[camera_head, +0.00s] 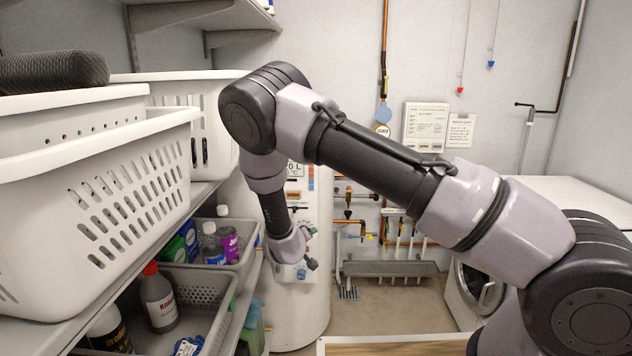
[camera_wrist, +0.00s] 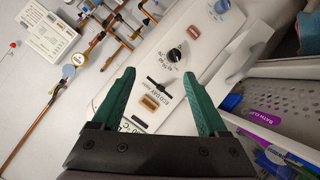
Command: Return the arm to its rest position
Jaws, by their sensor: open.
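My gripper (camera_wrist: 165,103) shows in the wrist view with its two green fingers spread apart and nothing between them. It faces the white boiler's control panel (camera_wrist: 158,85), which has knobs and small labels; I cannot tell the distance. In the head view my arm reaches in from the lower right, bends at the upper middle and hangs down in front of the white boiler (camera_head: 300,318). The gripper fingers are not clear in the head view.
White laundry baskets (camera_head: 150,160) stand on the left shelf. Grey bins (camera_head: 205,295) with bottles sit on the shelf below. Copper pipes (camera_head: 350,215) run along the back wall. A white washing machine (camera_head: 470,290) stands at the right. A wooden top (camera_head: 390,348) shows at the bottom.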

